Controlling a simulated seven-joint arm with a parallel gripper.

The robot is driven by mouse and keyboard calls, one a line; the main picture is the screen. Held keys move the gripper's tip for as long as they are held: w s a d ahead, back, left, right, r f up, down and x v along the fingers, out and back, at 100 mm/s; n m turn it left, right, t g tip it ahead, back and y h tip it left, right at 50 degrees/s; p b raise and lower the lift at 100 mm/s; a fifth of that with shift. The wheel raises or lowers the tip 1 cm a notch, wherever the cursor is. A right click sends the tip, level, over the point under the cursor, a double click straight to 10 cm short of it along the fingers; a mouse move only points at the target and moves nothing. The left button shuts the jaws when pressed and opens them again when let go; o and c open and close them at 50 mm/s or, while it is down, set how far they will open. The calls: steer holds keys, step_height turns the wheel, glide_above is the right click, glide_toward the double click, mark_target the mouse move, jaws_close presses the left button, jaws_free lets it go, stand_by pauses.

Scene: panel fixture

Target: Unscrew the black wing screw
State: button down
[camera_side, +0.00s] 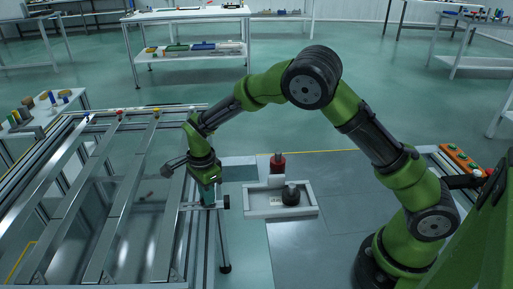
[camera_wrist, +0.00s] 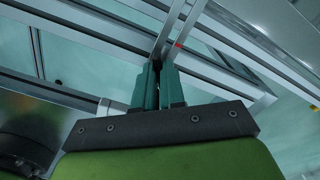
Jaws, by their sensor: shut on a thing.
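My gripper (camera_side: 209,197) points down at the right edge of the metal frame panel (camera_side: 185,240) in the side view. In the wrist view, its two green fingers (camera_wrist: 159,72) are close together at the frame's rail. They are shut on a small dark thing, the black wing screw (camera_wrist: 157,66), of which only a little shows between the fingertips. The side view does not show the screw clearly, as the fingers hide it. I cannot tell how far it is turned or whether it still sits in its hole.
A light tray (camera_side: 253,213) with a round black part (camera_side: 290,194) stands right of the panel, near a red and black part (camera_side: 277,163). Long bars cross the panel frame. A side table (camera_side: 40,115) with small coloured parts is at the left.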

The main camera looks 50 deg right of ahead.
steer(key=n, duration=0.4)
steer(key=shift+n, duration=0.3)
steer(key=n, duration=0.3)
steer(key=shift+n, duration=0.4)
steer(key=n, duration=1.9)
steer(key=shift+n, duration=2.2)
